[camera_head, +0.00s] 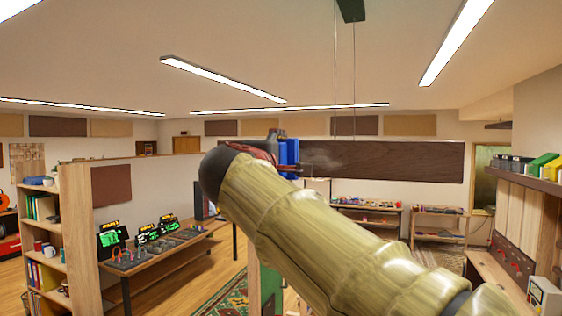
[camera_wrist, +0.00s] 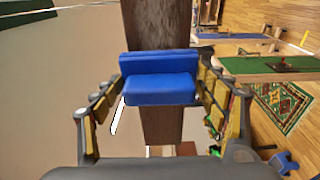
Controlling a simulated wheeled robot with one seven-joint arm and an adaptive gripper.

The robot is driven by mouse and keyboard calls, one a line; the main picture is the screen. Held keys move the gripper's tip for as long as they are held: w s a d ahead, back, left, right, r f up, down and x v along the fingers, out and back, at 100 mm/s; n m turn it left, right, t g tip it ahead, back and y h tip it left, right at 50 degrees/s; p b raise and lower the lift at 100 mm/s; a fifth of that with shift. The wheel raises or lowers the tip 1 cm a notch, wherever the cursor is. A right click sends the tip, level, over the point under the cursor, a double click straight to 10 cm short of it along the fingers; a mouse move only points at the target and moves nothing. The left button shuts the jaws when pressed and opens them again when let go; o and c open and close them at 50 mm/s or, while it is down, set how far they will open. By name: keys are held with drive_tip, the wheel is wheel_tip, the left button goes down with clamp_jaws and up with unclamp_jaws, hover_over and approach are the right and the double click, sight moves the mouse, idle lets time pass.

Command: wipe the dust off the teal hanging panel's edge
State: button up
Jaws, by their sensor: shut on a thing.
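My gripper (camera_wrist: 160,95) is shut on a blue block (camera_wrist: 158,80), which looks like a sponge or eraser. In the head view the blue block (camera_head: 291,157) is at the near side of a long hanging panel (camera_head: 400,160), partly covering it. The panel looks dark brown, not teal, and hangs on thin wires. A faint greyish haze shows on it just right of the block. In the wrist view the panel (camera_wrist: 157,30) runs top to bottom behind the block. I cannot tell whether block and panel touch. My arm hides part of the panel's lower left.
A wooden shelf unit (camera_head: 75,230) and a bench with lit devices (camera_head: 160,245) stand at left. Ceiling lights (camera_head: 222,80) hang above. A patterned rug (camera_head: 225,305) lies on the floor.

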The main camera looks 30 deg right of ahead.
sight(342, 160)
drive_tip(key=shift+x, duration=0.85)
idle(0.3)
drive_tip(key=shift+s+d, duration=0.1)
drive_tip(key=shift+s+d+b, duration=0.3)
drive_tip(key=shift+s+d, duration=0.15)
drive_tip(key=shift+s, duration=0.25)
drive_tip(key=shift+s+d+b, duration=0.3)
drive_tip(key=shift+s+d, duration=0.2)
drive_tip(key=shift+s, duration=0.2)
drive_tip(key=shift+s+d+b, duration=0.4)
drive_tip(key=shift+s+d, duration=1.15)
drive_tip(key=shift+s, duration=0.2)
drive_tip(key=shift+s+d, duration=0.85)
drive_tip(key=shift+s, duration=0.25)
drive_tip(key=shift+s+d, duration=0.85)
drive_tip(key=shift+s, duration=0.25)
drive_tip(key=shift+w+a, duration=0.1)
drive_tip(key=shift+w, duration=0.05)
